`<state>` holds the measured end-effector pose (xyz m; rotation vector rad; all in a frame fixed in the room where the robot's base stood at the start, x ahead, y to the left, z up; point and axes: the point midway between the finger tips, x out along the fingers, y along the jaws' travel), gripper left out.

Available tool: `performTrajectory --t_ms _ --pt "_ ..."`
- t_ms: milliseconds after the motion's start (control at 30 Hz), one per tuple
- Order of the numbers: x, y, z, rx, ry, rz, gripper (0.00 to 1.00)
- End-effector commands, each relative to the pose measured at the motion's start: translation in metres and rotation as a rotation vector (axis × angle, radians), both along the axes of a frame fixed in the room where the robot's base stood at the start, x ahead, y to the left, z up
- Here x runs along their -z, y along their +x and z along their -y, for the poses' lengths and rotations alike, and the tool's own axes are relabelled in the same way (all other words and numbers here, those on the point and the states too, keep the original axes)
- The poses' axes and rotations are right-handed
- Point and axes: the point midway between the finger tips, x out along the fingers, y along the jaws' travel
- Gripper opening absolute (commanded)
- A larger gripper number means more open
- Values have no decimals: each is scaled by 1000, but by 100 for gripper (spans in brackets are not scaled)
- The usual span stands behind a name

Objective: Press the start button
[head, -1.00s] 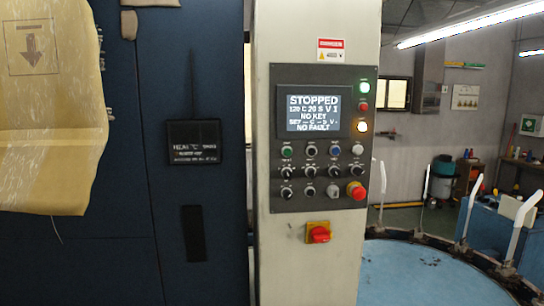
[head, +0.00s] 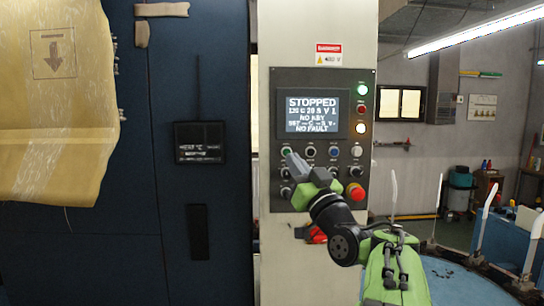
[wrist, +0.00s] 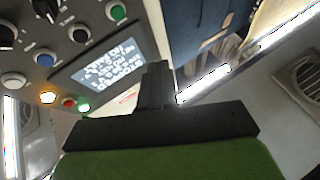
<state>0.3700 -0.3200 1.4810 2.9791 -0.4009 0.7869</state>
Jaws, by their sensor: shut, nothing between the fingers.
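The control panel (head: 278,108) is dark grey on a pale column. Its screen (head: 312,114) reads STOPPED and NO FAULT. A green button (head: 287,150) sits at the left end of the top button row; its label is too small to read. It also shows in the wrist view (wrist: 118,12). My gripper (head: 293,160) is shut and empty, its tip just below and right of the green button in the head view. In the wrist view the fingers (wrist: 156,75) appear apart from the button. My gripper hides some lower-row controls.
A red mushroom button (head: 356,192) sits at the panel's lower right. Lamps at right show green (head: 362,90) and amber (head: 361,128) lit. A red rotary switch (head: 317,235) is below, partly behind my arm. Yellowish sheeting (head: 60,110) hangs at left.

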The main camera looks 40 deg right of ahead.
Motion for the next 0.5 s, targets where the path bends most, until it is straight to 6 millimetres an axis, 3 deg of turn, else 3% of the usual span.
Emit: performTrajectory --t_ms 267,500 --pt "-1 1 0 -1 1 -2 0" --pt "-4 22 16 -5 5 -3 0"
